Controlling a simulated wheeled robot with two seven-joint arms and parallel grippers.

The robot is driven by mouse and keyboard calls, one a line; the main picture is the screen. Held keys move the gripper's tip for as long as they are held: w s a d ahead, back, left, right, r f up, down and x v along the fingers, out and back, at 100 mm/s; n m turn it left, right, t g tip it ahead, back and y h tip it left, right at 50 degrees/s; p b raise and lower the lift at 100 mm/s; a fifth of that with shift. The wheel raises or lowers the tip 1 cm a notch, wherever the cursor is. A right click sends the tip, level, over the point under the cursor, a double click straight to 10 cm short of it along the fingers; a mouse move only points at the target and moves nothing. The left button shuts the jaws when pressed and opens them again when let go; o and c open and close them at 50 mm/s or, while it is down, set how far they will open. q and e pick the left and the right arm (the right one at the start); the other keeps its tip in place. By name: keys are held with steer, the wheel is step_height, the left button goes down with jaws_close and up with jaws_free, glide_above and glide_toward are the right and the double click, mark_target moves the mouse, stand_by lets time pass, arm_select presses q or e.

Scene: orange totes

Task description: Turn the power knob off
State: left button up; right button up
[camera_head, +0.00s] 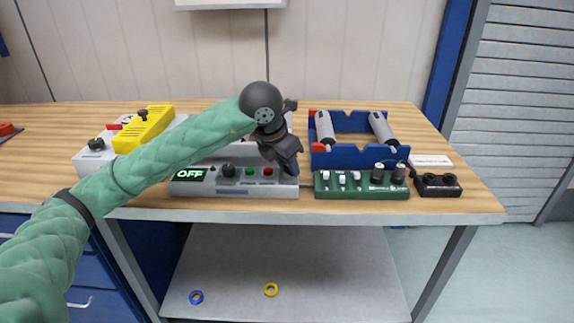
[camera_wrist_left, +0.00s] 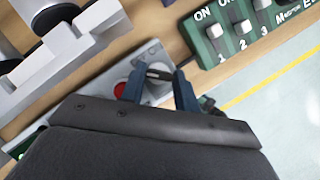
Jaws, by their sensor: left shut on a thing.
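A grey control box (camera_head: 235,190) stands at the table's front edge. My left gripper (camera_head: 290,170) reaches down over the box's right end, next to the red button. The knob's marking is hidden. My right gripper is not in view.
A green switch panel (camera_head: 335,192) stands close to the right of the box, with a black two-socket box (camera_head: 438,185) beyond it. A blue holder (camera_head: 350,158) with two grey cylinders stands behind. A yellow device (camera_head: 143,128) is at left.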

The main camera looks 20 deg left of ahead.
arm_select(q)
steer(key=o, duration=1)
steer(key=shift+v, duration=3.95)
